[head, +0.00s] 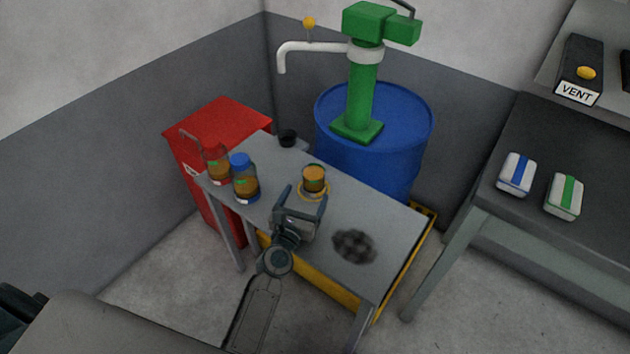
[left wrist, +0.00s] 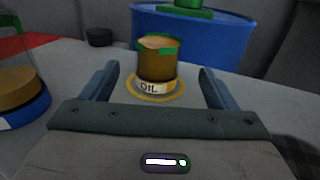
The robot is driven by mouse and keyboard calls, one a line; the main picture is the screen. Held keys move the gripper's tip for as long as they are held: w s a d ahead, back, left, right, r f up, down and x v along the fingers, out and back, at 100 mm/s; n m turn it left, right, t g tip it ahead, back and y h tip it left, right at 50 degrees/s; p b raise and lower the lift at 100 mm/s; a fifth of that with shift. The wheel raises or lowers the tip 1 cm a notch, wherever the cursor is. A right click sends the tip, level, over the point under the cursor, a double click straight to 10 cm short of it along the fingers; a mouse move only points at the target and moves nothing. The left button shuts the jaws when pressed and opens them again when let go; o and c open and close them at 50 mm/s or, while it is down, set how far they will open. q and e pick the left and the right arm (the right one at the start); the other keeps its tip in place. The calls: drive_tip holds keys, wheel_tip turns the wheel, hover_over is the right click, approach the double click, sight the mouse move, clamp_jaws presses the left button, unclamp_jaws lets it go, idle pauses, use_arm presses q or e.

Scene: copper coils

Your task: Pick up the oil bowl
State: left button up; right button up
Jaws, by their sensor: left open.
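The oil bowl (head: 314,178) is a small round amber container with a white band. It stands upright inside a yellow ring marked on the grey table. In the left wrist view the oil bowl (left wrist: 159,62) shows the word OIL and a green mark near its rim. My left gripper (head: 304,195) is open and empty, low over the table on the near side of the bowl. In the left wrist view the open fingers (left wrist: 157,80) stand left and right of the bowl, which appears just beyond their tips.
A black cup (head: 287,138) is at the back edge, a dark mesh patch (head: 354,246) at right. A blue drum (head: 402,130) with a green pump stands behind.

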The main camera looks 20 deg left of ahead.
sight(317, 166)
use_arm(q)
drive_tip(key=w, duration=0.3)
drive_tip(key=shift+w, duration=0.25)
drive_tip(key=w, duration=0.4)
drive_tip(key=shift+w+r+p, duration=0.35)
drive_tip(key=shift+w+p, duration=0.05)
drive_tip(key=shift+w, duration=0.25)
drive_tip(key=c, duration=1.2)
drive_tip(key=shift+c, duration=0.6)
use_arm(e)
drive_tip(key=f, duration=0.4)
drive_tip(key=shift+s+d, duration=0.15)
drive_tip(key=shift+d, duration=0.05)
use_arm(q)
drive_tip(key=shift+r, duration=0.25)
